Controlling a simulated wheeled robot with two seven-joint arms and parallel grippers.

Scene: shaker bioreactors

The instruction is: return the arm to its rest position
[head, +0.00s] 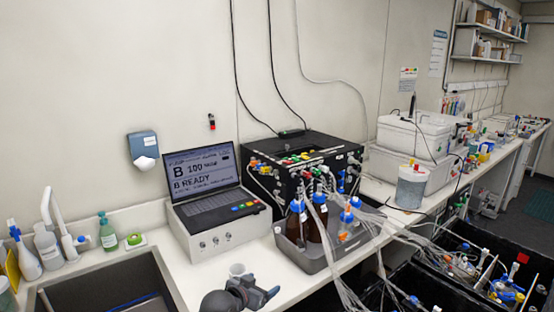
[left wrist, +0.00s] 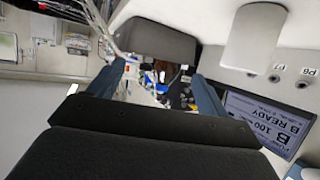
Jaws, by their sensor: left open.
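My left gripper (head: 262,290) shows at the bottom of the head view, over the front edge of the white bench (head: 205,281). It is open, and I see nothing held between its fingers. In the left wrist view its two blue-grey fingers (left wrist: 157,82) stand apart, with tubing and bottles blurred beyond them. My right gripper is not in view.
A console with a lit screen (head: 203,172) stands behind the gripper, also in the left wrist view (left wrist: 262,122). A grey tray (head: 300,257) with brown bottles and trailing tubes lies to the right. A sink (head: 105,290) is left. Dark open bins (head: 470,240) are at right.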

